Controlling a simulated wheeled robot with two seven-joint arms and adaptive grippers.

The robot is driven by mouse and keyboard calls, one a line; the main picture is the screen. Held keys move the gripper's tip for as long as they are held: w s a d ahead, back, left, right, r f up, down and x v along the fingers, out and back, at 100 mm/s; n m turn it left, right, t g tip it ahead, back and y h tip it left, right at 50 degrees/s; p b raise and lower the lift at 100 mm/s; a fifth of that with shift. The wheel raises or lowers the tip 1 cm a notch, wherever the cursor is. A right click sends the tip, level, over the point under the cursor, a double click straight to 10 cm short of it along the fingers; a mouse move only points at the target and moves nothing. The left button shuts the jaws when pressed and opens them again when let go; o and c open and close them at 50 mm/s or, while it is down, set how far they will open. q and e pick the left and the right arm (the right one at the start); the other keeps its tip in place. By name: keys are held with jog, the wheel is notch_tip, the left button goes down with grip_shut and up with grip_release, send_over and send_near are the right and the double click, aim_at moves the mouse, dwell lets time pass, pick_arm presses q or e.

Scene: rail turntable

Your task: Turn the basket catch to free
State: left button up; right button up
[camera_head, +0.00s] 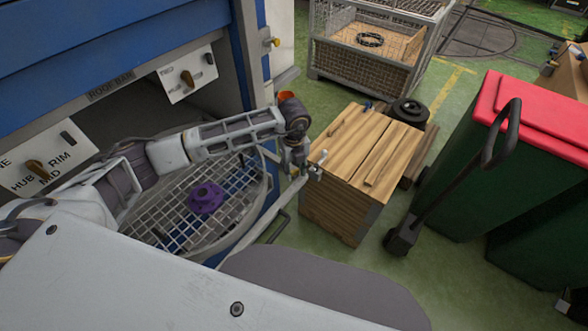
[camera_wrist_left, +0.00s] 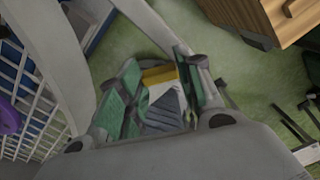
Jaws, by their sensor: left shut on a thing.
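The round wire basket (camera_head: 232,212) sits at the cabinet's opening with a purple hub part (camera_head: 206,197) in it. Its rim and mesh also show at the left of the left wrist view (camera_wrist_left: 30,100). My left gripper (camera_head: 312,170) is at the basket's outer right side, beside the wooden crate. In the left wrist view its green-padded fingers (camera_wrist_left: 163,95) are shut around a small piece with a yellow end (camera_wrist_left: 160,74), which looks like the basket catch. The fingers and wrist hide most of the catch, so its setting cannot be told. My right gripper is not in view.
A wooden crate (camera_head: 350,200) stands close right of the gripper. A red-lidded green bin (camera_head: 500,165) and a black-handled cart (camera_head: 470,170) stand further right. A mesh cage (camera_head: 360,60) is behind.

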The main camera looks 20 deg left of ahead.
aim_at(294, 170)
pick_arm(q)
jog(key=n, duration=0.6)
dwell(0.6)
jog(key=o, duration=1)
jog(key=shift+r, duration=0.15)
jog(key=shift+r, duration=5.9)
